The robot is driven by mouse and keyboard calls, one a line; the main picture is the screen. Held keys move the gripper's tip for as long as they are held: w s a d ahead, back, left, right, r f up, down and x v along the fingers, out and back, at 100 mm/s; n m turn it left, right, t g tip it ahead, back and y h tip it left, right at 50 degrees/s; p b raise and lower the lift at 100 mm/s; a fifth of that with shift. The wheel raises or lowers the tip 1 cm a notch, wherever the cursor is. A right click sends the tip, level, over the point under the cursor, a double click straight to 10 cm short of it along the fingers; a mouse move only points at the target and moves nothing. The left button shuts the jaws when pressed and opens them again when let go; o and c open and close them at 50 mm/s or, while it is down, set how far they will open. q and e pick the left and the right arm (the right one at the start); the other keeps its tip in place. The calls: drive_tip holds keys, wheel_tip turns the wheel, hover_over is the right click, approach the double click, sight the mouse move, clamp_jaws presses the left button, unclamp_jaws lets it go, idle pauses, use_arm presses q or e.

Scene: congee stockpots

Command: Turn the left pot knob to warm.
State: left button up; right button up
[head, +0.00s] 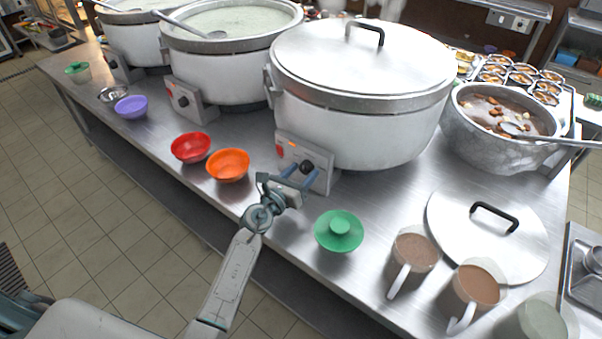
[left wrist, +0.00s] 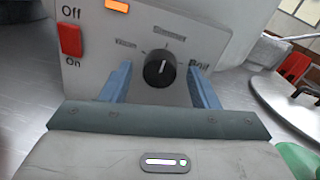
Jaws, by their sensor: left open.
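A black knob (head: 307,167) sits on the control box (head: 289,150) of the large lidded pot (head: 350,130). In the left wrist view the knob (left wrist: 160,69) has a white mark pointing about straight up. "Boil" is printed to its right; the labels at left and above are blurred. My left gripper (head: 299,171) is open in front of this box, its blue fingers on either side of the knob with gaps. I cannot tell how far the tips reach along it. Further left, an open pot (head: 225,75) has its own knob (head: 183,101), with no gripper near.
A red switch (left wrist: 70,40) marked Off and On and an orange lamp (left wrist: 117,6) are beside the knob. Red (head: 190,148) and orange (head: 228,166) bowls stand left of my gripper, a green bowl (head: 338,232) right. Cups and a loose lid (head: 510,250) lie further right.

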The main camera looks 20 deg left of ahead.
use_arm(q)
drive_tip(key=c, duration=1)
drive_tip(key=shift+r+n+p, duration=0.25)
drive_tip(key=shift+n+p, duration=0.75)
drive_tip(key=shift+p, duration=0.25)
drive_tip(key=n+p, duration=0.8)
drive_tip(key=n, duration=0.1)
drive_tip(key=shift+g+h, duration=0.3)
drive_tip(key=shift+n+p, duration=0.7)
drive_tip(key=shift+n, duration=0.5)
drive_tip(key=shift+f, duration=0.1)
